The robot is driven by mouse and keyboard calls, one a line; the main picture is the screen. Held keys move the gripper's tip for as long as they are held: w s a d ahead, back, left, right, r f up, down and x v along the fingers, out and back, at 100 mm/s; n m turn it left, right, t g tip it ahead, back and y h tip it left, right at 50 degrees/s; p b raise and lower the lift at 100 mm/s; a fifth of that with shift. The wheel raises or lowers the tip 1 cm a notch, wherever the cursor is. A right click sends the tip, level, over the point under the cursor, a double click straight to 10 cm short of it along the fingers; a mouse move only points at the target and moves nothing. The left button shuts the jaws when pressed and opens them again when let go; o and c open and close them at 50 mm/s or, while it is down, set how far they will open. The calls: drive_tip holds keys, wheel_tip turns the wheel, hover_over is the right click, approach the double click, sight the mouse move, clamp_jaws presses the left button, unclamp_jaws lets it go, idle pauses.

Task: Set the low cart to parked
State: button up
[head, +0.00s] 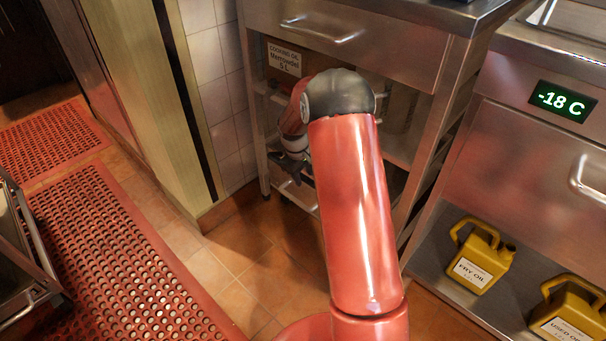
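My red arm reaches forward across the middle of the head view. My gripper (296,170) is small and dark at its end, low in front of the open shelves of a steel unit. Its fingers are too small and shaded to show whether they are open or shut. At the left edge, a low metal frame with a dark corner (45,292) stands over the red mat; it may be the low cart, but most of it is cut off. My gripper is well to the right of it and apart from it.
The steel drawer unit (355,45) holds a cooking oil box (284,58). At right, a steel appliance reads -18 C (562,101), with yellow oil jugs (481,257) on its lower shelf. Red perforated mats (130,245) cover the left floor; a wall corner (205,150) stands between. Some tiles (245,250) are clear.

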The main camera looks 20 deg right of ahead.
wheel_tip(320, 180, up, 8)
drive_tip(key=a, duration=0.1)
drive_tip(key=shift+s+a+f+p, duration=0.2)
drive_tip(key=shift+s+a+p, duration=0.05)
drive_tip(key=shift+s+p, duration=0.1)
idle(0.3)
drive_tip(key=f+h, duration=0.1)
drive_tip(key=s+f+g+h, duration=0.1)
drive_tip(key=f, duration=0.1)
drive_tip(key=s+a+f+h+p, duration=0.1)
drive_tip(key=f, duration=0.1)
drive_tip(key=shift+s+m+g, duration=0.25)
drive_tip(key=shift+m+g, duration=0.15)
drive_tip(key=shift+c, duration=0.2)
drive_tip(key=w+a+f+t+h+p, duration=0.3)
drive_tip(key=a+t+h, duration=0.2)
drive_tip(key=t+h, duration=0.35)
drive_tip(key=shift+n+g+h, duration=0.35)
drive_tip(key=shift+n, duration=0.05)
drive_tip(key=x, duration=0.7)
drive_tip(key=shift+s+d+f+p, duration=0.1)
drive_tip(key=shift+d+f+p, duration=0.1)
drive_tip(key=shift+f+p, duration=0.1)
